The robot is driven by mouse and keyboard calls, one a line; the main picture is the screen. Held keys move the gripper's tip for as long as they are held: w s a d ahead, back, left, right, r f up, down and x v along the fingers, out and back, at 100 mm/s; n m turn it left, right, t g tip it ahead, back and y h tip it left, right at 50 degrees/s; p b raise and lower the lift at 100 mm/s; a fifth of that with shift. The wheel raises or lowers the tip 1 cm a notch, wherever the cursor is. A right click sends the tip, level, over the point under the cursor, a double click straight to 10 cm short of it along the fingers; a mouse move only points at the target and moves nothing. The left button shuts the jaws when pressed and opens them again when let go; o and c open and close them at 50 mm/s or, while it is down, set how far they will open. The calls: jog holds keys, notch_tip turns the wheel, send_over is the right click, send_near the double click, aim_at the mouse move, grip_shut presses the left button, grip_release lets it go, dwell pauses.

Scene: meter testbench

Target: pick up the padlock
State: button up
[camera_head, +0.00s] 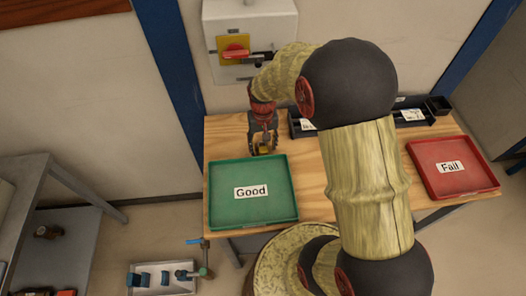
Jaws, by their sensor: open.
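My gripper (264,143) points down over the wooden bench, just behind the back edge of the green tray marked "Good" (222,209). Its fingers are open. A small yellow-gold thing (265,149), probably the padlock, shows between or just behind the fingertips. It is mostly hidden by the fingers, and I cannot tell whether they touch it.
A grey wall box (281,22) with a red switch on a yellow plate (234,51) stands behind my gripper. A red tray marked "Fail" (478,185) is at the right. Black holders (411,120) line the bench's back. Bare wood (311,185) lies right of the green tray.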

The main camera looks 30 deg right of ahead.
jog(key=shift+f, duration=0.35)
jog(key=shift+c, duration=1)
grip_shut()
